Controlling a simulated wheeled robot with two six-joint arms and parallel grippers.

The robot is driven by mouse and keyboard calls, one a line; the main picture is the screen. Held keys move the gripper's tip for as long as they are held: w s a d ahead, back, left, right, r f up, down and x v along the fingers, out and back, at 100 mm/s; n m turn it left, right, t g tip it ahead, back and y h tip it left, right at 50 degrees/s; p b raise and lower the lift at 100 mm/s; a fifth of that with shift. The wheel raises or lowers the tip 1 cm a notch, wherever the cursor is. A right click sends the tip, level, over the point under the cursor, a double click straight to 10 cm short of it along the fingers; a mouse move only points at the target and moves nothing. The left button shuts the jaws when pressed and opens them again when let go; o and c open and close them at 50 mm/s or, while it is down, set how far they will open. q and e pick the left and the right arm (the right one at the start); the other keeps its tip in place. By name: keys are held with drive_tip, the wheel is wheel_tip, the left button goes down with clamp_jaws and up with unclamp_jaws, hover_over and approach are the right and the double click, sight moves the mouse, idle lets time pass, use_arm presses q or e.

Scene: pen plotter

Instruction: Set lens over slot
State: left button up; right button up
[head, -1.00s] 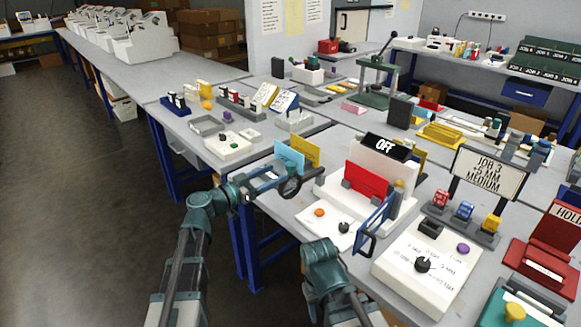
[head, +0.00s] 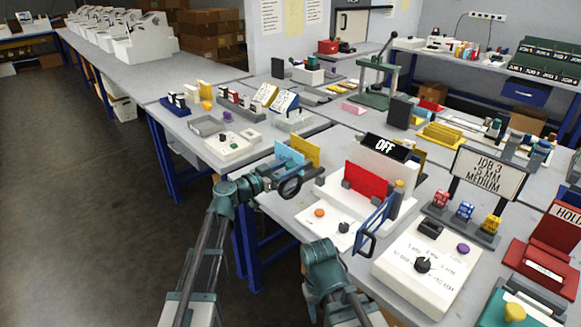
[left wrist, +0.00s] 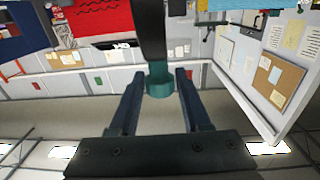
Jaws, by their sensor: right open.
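The lens, a dark round ring (head: 289,188), hangs below a teal grip near the front left edge of the table. My left gripper (head: 280,176) is around that teal grip, which sits between its fingertips in the left wrist view (left wrist: 160,82). A dark bar, seemingly the ring edge-on, runs up from the grip there. The machine has a red panel (head: 368,184) and a black sign reading OFF. I cannot make out the slot for certain.
Blue (head: 289,155) and yellow (head: 306,150) cards stand just behind the lens. A white control box (head: 425,275) with knobs stands at right, beside a rack of coloured blocks (head: 462,222) and a job sign (head: 487,174). Open floor lies left.

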use_arm(q)
clamp_jaws()
idle(1.1)
